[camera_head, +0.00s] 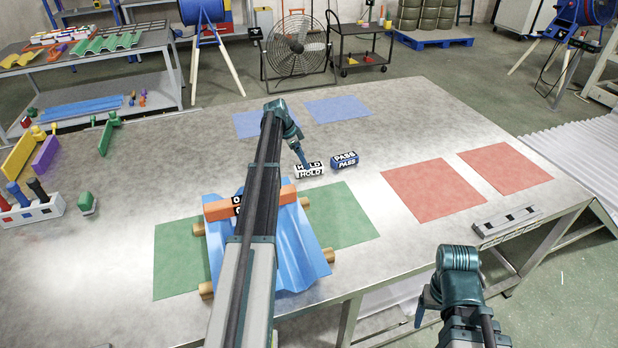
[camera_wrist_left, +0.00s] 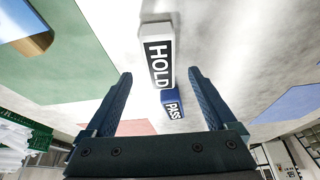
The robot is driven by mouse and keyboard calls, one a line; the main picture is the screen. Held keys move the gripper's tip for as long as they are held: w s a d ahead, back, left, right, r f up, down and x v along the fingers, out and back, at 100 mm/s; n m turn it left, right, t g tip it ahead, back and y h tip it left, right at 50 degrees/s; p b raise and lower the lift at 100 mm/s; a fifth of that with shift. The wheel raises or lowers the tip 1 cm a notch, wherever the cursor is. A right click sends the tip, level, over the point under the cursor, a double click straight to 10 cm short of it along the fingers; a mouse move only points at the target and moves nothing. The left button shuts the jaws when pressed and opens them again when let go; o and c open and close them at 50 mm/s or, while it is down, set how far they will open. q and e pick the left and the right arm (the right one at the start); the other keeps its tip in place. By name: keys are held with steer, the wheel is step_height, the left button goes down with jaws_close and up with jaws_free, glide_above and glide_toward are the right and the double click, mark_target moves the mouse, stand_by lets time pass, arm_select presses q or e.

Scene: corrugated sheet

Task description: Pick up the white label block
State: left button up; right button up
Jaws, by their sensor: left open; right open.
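The white label block (camera_head: 309,170), marked HOLD on black, sits on the grey table right at my left gripper (camera_head: 303,158). In the left wrist view the white block (camera_wrist_left: 157,52) lies ahead of the two spread fingers, roughly centred between them, and nothing is held. The blue block marked PASS (camera_head: 344,160) stands close to its right; it also shows in the left wrist view (camera_wrist_left: 172,103). My right gripper (camera_head: 424,308) hangs off the table's front edge at lower right, empty and away from the blocks.
A blue corrugated sheet (camera_head: 308,254) rests on wooden bars over a green mat (camera_head: 350,222), with an orange label block (camera_head: 288,194) on it under my left arm. Red mats (camera_head: 432,190) lie to the right. Blue mats (camera_head: 337,109) lie behind. A grey bar (camera_head: 507,222) lies near the right edge.

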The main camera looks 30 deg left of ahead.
arm_select(q)
steer(key=shift+f, duration=0.1)
steer(key=shift+d+f, duration=0.1)
steer(key=shift+f, duration=0.05)
steer(key=b+x, duration=0.4)
steer(key=x, duration=0.1)
steer(key=shift+w+b, duration=0.2)
steer(key=shift+b, duration=0.15)
steer(key=shift+f, duration=0.1)
jaws_close()
stand_by(0.6)
